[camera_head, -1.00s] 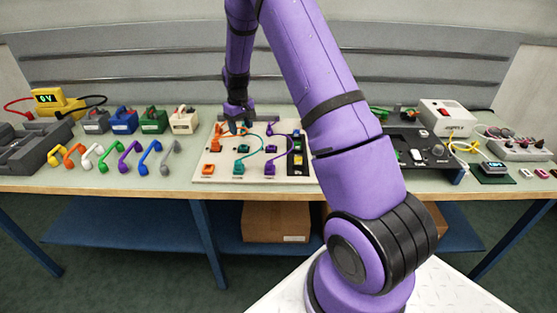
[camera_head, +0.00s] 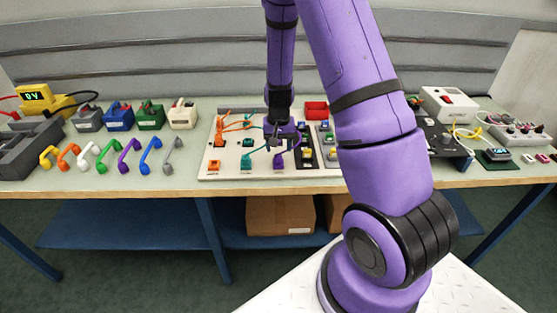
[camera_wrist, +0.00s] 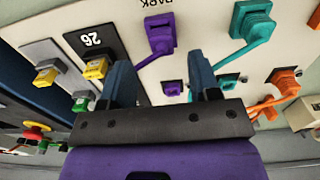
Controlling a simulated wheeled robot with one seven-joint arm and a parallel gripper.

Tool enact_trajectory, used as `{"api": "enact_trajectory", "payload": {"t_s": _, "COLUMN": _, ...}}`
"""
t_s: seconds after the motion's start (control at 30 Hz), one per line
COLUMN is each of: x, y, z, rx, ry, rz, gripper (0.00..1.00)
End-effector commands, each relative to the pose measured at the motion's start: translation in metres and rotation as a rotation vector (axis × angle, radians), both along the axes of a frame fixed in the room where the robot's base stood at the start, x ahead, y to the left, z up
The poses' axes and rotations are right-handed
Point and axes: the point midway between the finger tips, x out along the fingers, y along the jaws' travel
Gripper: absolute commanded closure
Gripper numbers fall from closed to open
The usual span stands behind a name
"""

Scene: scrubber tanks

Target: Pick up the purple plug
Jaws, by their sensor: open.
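A purple plug (camera_wrist: 160,35) sits in a socket by an upside-down "PARK" label in the wrist view, ahead of my fingertips. A second purple piece (camera_wrist: 172,88) shows between the fingers, closer in. In the head view a purple plug (camera_head: 279,161) stands at the front of the white panel (camera_head: 218,170). My gripper (camera_head: 277,142) hangs over the panel just behind that plug and hides part of the panel. In the wrist view my gripper (camera_wrist: 162,75) has its two blue-grey fingers apart with nothing held between them.
Teal plugs (camera_wrist: 254,27) and orange plugs (camera_wrist: 283,77) with cables stand beside the purple ones. A dark strip with yellow (camera_wrist: 95,68) and green connectors lies on the other side. Coloured loose handles (camera_head: 130,155) lie left of the panel.

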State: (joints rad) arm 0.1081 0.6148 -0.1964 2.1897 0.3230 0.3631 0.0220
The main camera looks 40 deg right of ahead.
Motion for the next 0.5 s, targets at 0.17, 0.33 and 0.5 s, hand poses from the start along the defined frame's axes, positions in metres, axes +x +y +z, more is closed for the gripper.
{"api": "enact_trajectory", "payload": {"t_s": 0.17, "x": -0.002, "y": 0.001, "z": -0.019, "rx": 0.0, "ry": 0.004, "rz": -0.001, "gripper": 0.44}}
{"api": "enact_trajectory", "payload": {"t_s": 0.33, "x": -0.002, "y": 0.002, "z": -0.042, "rx": 0.001, "ry": 0.003, "rz": -0.001, "gripper": 0.44}}
{"api": "enact_trajectory", "payload": {"t_s": 0.5, "x": -0.002, "y": 0.003, "z": -0.052, "rx": 0.0, "ry": 0.001, "rz": 0.0, "gripper": 0.44}}
